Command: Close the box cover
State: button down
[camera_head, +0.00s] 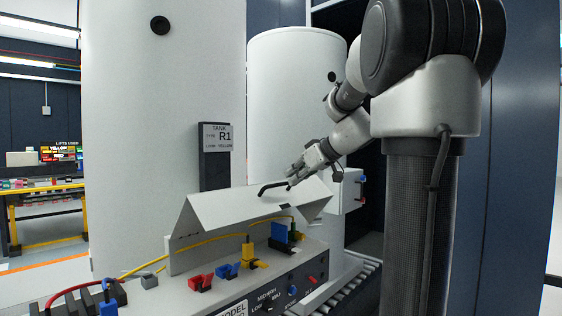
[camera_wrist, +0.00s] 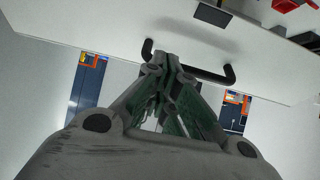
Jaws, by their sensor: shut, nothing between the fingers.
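The box cover (camera_head: 235,208) is a white bent panel, standing raised and tilted over the control box (camera_head: 215,295). Its black handle (camera_head: 272,187) sticks up from the upper face. My gripper (camera_head: 291,181) is at the handle's right end, above the cover. In the wrist view the handle (camera_wrist: 214,76) runs across behind my shut fingertips (camera_wrist: 168,62), which hide its middle. The fingers hold nothing. I cannot tell whether they touch the handle. The white cover (camera_wrist: 115,30) also fills the upper part of that view.
Red, blue and yellow connectors (camera_head: 228,270) and cables sit on the box under the cover's open front. Two large white tanks (camera_head: 160,120) stand close behind. A small white box (camera_head: 346,192) is on the right tank. A far workbench (camera_head: 45,190) stands left.

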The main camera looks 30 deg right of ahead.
aim_at(306, 201)
jog(key=s+f, duration=0.1)
jog(key=f, duration=0.1)
jog(key=s+d+f, duration=0.1)
jog(key=f, duration=0.2)
jog(key=s+f, duration=0.2)
jog(key=shift+d+f, duration=0.15)
jog(key=shift+d, duration=0.05)
dwell(0.8)
